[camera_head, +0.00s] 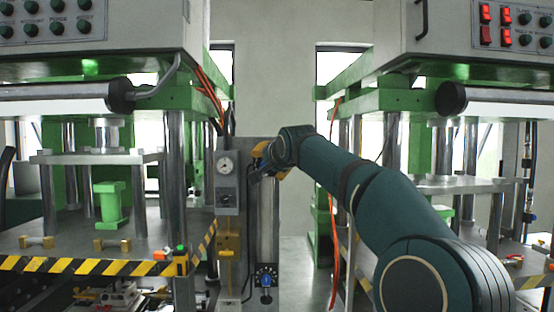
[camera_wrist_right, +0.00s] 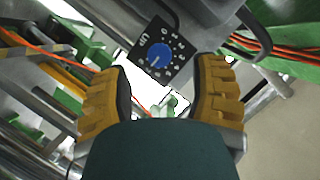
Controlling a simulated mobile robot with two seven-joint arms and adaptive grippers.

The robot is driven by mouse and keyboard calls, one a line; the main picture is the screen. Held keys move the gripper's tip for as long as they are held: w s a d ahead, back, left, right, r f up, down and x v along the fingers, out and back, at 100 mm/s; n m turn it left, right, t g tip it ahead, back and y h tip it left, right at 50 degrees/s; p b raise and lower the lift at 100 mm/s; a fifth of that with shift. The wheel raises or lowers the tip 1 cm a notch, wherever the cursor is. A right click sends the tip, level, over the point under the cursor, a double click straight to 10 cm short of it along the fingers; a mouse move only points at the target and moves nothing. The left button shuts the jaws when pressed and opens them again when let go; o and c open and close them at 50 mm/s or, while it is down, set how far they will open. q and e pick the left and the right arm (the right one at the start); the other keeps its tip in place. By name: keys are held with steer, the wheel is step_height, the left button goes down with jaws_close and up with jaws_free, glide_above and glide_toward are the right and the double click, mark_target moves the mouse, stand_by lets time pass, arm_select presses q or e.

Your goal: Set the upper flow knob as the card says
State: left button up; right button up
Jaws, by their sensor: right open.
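My right gripper (camera_head: 262,158) is in front of the upper part of the grey post between the two machines. In the right wrist view the gripper (camera_wrist_right: 163,70) is open, its two ochre fingers apart with nothing held. Just beyond the fingertips is a blue knob (camera_wrist_right: 160,56) on a black dial plate with white digits. A pale mark shows on the knob's lower-left side; its exact setting is hard to read. In the head view this knob is hidden behind the gripper. A second blue knob (camera_head: 266,281) sits lower on the post. I cannot make out a card.
A round gauge (camera_head: 225,167) is on the post left of my gripper. Green-framed presses stand on both sides; the left table has a black-yellow striped edge (camera_head: 85,266). Orange cables (camera_head: 210,92) hang by the left press. Floor shows between the machines.

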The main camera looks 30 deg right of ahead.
steer(key=v, duration=0.7)
stand_by(0.4)
